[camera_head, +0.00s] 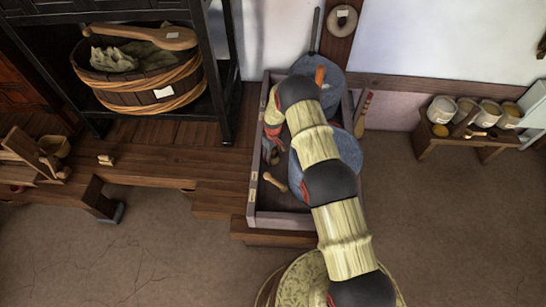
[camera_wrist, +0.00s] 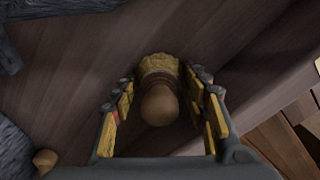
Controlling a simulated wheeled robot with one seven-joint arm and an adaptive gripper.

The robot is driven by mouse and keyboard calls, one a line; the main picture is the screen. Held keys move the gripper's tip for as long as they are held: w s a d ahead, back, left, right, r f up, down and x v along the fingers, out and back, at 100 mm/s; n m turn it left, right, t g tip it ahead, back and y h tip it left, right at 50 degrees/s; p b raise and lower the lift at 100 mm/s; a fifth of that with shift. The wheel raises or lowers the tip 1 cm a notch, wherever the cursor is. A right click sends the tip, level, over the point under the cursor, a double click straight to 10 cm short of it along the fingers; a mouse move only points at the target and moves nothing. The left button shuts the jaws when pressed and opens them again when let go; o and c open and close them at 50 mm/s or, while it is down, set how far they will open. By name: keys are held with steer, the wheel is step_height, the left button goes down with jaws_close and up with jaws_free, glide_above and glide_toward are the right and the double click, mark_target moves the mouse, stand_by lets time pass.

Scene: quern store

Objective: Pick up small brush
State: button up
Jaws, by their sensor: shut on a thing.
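The small brush (camera_wrist: 160,100), with a rounded wooden handle end and a pale bristle tuft, sits between the yellow-padded fingers of my gripper (camera_wrist: 162,112) in the wrist view. My gripper is shut on it. In the head view my gripper (camera_head: 271,152) is inside the left part of a wooden box, pointing down. I cannot make out the brush there. Whether the brush touches the box floor is unclear.
The wooden box (camera_head: 252,200) holds grey round stones (camera_head: 346,150) on the right, partly behind my arm. A small wooden piece (camera_head: 275,182) lies near my gripper. A dark shelf with a tub (camera_head: 140,97) stands left; a bench with pots (camera_head: 470,142) stands right.

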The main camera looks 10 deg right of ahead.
steer(key=shift+c, duration=0.2)
step_height(320, 180, up, 10)
steer(key=p, duration=0.3)
stand_by(0.3)
steer(key=o, duration=0.6)
steer(key=c, duration=0.4)
